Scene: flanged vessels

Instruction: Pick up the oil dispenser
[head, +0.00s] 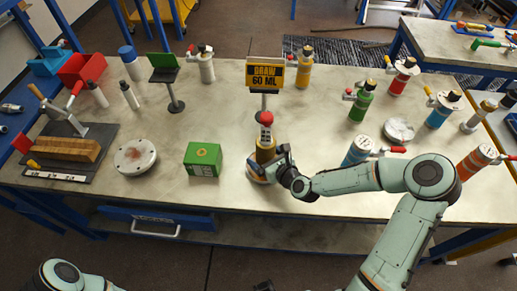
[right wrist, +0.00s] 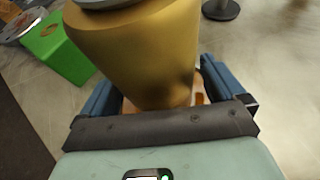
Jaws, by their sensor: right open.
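A gold oil dispenser (head: 265,150) with a red top stands upright near the front middle of the table, in front of a yellow sign. Its gold body (right wrist: 135,45) fills the upper middle of the right wrist view. My right gripper (head: 268,168) is low at the dispenser's front right side. In the wrist view the open gripper (right wrist: 152,82) has one blue finger on each side of the body; contact cannot be told. The dispenser's lower part is partly hidden by the gripper. Part of my left arm shows at bottom left; its gripper is not in view.
A green box (head: 203,159) and a round white flange (head: 135,156) lie left of the dispenser. The "DRAW 60 ML" sign (head: 265,75) stands behind it. A blue vessel (head: 357,151) and other coloured vessels stand to the right. The front edge is close.

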